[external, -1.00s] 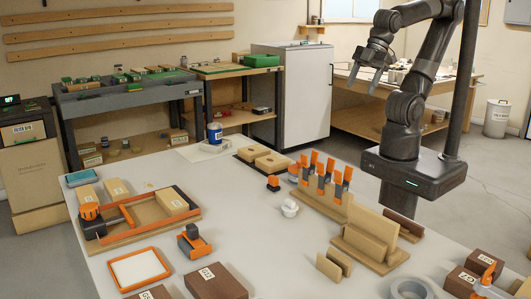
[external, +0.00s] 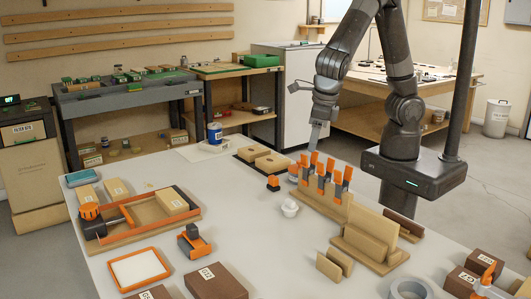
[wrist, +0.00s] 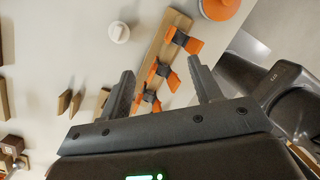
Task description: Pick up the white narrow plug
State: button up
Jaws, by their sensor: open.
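The white plug (external: 290,208) is a small rounded white piece standing on the light table, left of the rack with orange-handled clamps. In the wrist view the white plug (wrist: 119,32) shows near the top, beyond the left fingertip. My gripper (external: 315,143) is above the far end of the clamp rack, behind and slightly right of the plug. My gripper (wrist: 160,72) is open and empty in the wrist view, with the orange clamps showing between its fingers. How narrow the plug is cannot be judged here.
The upright clamps (external: 322,176) stand close to the right of the plug. A wooden slotted stand (external: 370,232) is nearer the front right, and a small orange-and-black piece (external: 273,183) is behind the plug. The table (external: 240,215) left of the plug is clear.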

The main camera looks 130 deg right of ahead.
aim_at(290, 200)
jog(key=w+f+n, duration=0.2)
jog(key=f+n, duration=0.1)
jog(key=f, duration=0.1)
jog(key=w+f+n+y, duration=0.1)
jog(key=w+f+n, duration=0.2)
jog(key=f, duration=0.1)
jog(key=w+f+n+y, duration=0.1)
jog(key=w+f+n, duration=0.2)
jog(key=f, duration=0.1)
jog(key=shift+a+n, duration=0.3)
jog(key=shift+a, duration=0.1)
jog(key=f, duration=0.5)
jog(key=shift+w+d+f, duration=0.1)
jog(key=shift+w, duration=0.2)
jog(key=c, duration=0.8)
jog(key=shift+c, duration=0.2)
